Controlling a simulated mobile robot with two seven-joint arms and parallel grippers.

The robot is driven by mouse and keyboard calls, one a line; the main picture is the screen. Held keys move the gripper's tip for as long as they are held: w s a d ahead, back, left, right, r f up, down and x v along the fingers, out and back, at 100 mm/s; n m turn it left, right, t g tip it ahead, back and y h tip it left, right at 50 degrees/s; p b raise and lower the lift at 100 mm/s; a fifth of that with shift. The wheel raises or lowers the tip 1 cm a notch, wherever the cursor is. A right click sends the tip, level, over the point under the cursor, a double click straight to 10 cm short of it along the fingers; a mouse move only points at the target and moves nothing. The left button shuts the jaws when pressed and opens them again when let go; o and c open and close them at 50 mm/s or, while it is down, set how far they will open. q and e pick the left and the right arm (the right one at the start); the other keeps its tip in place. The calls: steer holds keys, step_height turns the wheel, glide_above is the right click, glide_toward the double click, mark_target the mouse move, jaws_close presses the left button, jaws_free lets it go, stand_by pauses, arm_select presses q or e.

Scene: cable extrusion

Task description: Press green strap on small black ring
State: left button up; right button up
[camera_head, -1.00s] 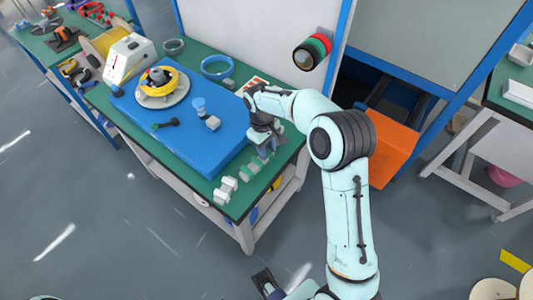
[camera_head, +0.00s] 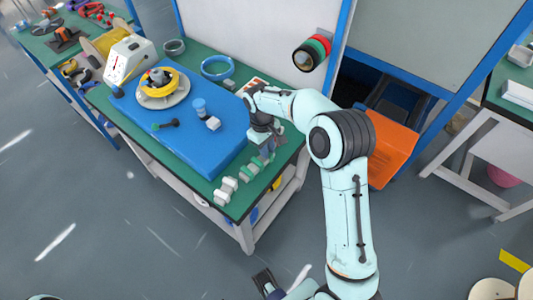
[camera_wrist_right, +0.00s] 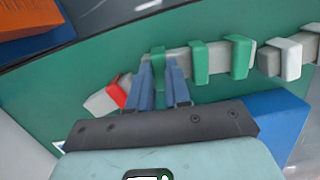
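In the right wrist view several green straps sit across a pale grey bar; one green strap (camera_wrist_right: 200,62) and another (camera_wrist_right: 238,56) are clear of my fingers. A further strap lies between the two blue-grey fingers of my right gripper (camera_wrist_right: 159,70). They press close on both its sides with no clear gap. In the head view my right gripper (camera_head: 262,140) is low over the near right part of the green table; my own wrist hides much of the strap row. I cannot make out a small black ring.
A red strap (camera_wrist_right: 117,91) and white straps (camera_wrist_right: 290,58) flank the green ones. A blue mat (camera_head: 180,125) holds a yellow ring (camera_head: 158,82). Black, red and green rolls (camera_head: 311,52) hang on the wall panel. An orange bin (camera_head: 390,155) stands to the right.

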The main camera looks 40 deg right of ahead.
arm_select(q)
steer(key=shift+r, duration=0.1)
arm_select(e)
steer(key=shift+r, duration=0.15)
steer(key=shift+r+p, duration=1.75)
steer(key=shift+r, duration=0.55)
arm_select(q)
step_height(320, 180, up, 6)
steer(key=w+p, duration=0.2)
steer(key=shift+w, duration=0.25)
arm_select(e)
step_height(320, 180, up, 3)
steer(key=shift+r, duration=0.1)
arm_select(q)
steer(key=shift+s, duration=0.1)
arm_select(e)
steer(key=shift+s, duration=0.1)
